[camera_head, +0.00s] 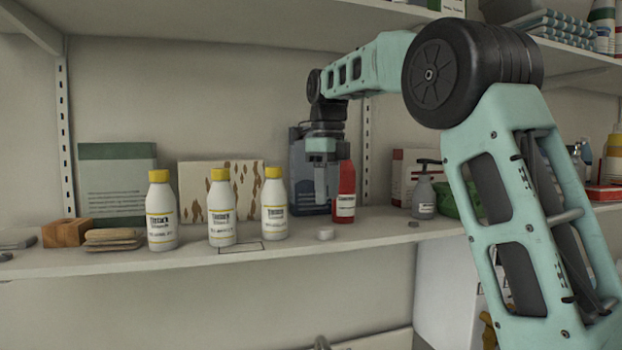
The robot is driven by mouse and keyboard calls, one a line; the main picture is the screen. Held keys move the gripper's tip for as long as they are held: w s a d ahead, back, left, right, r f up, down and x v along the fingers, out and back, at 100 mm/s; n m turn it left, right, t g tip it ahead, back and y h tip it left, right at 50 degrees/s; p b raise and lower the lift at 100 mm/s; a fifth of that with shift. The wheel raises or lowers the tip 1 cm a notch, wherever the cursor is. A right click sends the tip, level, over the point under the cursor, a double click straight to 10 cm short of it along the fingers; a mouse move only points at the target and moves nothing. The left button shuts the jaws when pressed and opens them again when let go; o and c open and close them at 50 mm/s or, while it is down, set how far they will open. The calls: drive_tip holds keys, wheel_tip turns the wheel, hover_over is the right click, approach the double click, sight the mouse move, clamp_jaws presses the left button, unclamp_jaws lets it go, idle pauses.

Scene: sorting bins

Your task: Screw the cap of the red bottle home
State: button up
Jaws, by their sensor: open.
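The red bottle (345,198) stands upright on the shelf, with a white label low on its front. Its upper left side and top are close to my gripper, and I cannot make out whether a cap sits on it. My gripper (321,196) points down just left of the red bottle in the picture. It is open and seems to hold nothing; whether it touches the bottle cannot be seen.
A dark translucent container (300,177) stands behind my gripper. Several white bottles with yellow caps, one here (274,208), stand to the left. A grey pump bottle (424,195) stands to the right. The shelf (290,252) has free room along its front edge.

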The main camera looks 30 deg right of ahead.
sight(325, 228)
drive_tip(key=shift+w+f, duration=0.1)
drive_tip(key=shift+w, duration=0.35)
drive_tip(key=shift+s+f, duration=0.1)
drive_tip(key=shift+f, duration=3.75)
clamp_jaws()
drive_tip(key=shift+r, duration=0.1)
drive_tip(key=shift+r, duration=3.45)
